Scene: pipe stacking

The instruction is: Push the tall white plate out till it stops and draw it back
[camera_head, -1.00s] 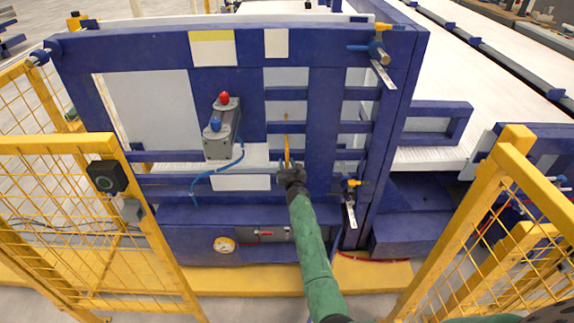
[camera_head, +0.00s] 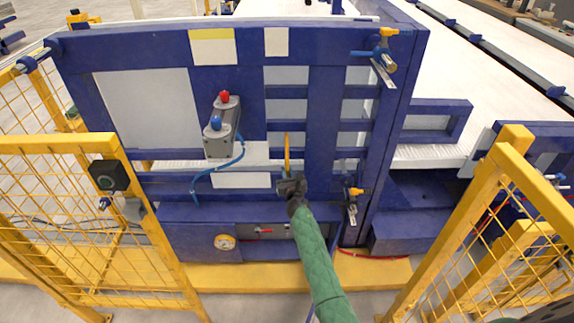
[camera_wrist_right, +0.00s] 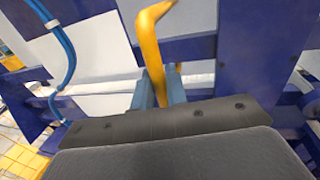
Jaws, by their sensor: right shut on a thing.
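The tall white plate (camera_head: 148,108) stands upright behind the blue frame and shows through its large left opening. White panel parts also show between the slats in the middle; I cannot tell if they belong to the same plate. My right gripper (camera_head: 289,181) is at the lower middle of the frame, shut on a yellow handle (camera_head: 287,152). In the right wrist view the handle (camera_wrist_right: 152,45) rises between the blue fingers (camera_wrist_right: 160,92), which hide its lower end. My left gripper is not in view.
The blue frame (camera_head: 325,130) carries a grey box (camera_head: 222,128) with red and blue buttons and a blue hose. Yellow-knobbed clamps (camera_head: 353,193) are on its right side. Yellow mesh fences (camera_head: 85,225) stand left and right. A gauge (camera_head: 225,243) sits below.

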